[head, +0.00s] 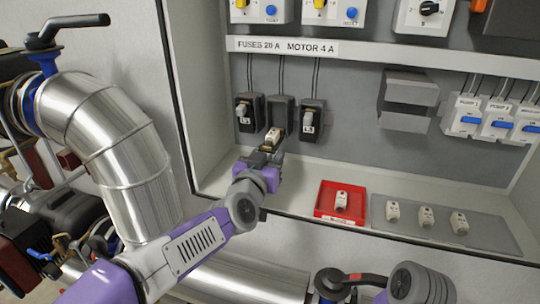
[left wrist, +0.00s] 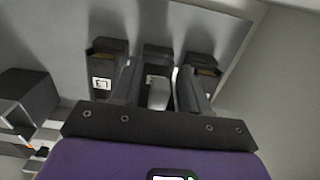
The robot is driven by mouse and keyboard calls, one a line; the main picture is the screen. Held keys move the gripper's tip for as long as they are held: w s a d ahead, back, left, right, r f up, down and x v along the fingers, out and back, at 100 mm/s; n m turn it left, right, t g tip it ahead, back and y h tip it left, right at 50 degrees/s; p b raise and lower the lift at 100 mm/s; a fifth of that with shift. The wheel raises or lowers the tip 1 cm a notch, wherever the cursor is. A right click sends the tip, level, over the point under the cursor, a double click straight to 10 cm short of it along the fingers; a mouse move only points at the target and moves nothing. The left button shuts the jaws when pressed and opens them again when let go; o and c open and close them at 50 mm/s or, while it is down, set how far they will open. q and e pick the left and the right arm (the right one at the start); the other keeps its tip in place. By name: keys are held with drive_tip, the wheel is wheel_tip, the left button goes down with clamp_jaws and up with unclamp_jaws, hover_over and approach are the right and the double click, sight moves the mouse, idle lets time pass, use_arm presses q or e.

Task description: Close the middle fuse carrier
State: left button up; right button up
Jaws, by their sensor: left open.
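The middle fuse carrier (head: 273,138) is a pale piece that sticks out low at the front of the middle black fuse holder (head: 281,108), tilted outward. The carriers to its left (head: 242,112) and right (head: 308,122) sit upright against their holders. My left gripper (head: 267,155) is just below and in front of the middle carrier. In the left wrist view, its open fingers (left wrist: 158,92) stand on either side of the pale middle carrier (left wrist: 158,84). Contact cannot be told. My right gripper is not in view.
A red tray (head: 320,213) with one fuse stands on the cabinet floor. Several fuses lie on a grey mat (head: 480,232) to its right. A grey box (head: 408,92) and blue-lever switches (head: 498,124) are further right. The cabinet's left wall (head: 208,95) is close to the holders.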

use_arm(q)
drive_tip(key=shift+w+d, duration=0.15)
drive_tip(key=shift+w, duration=0.2)
drive_tip(key=shift+c, duration=0.2)
clamp_jaws()
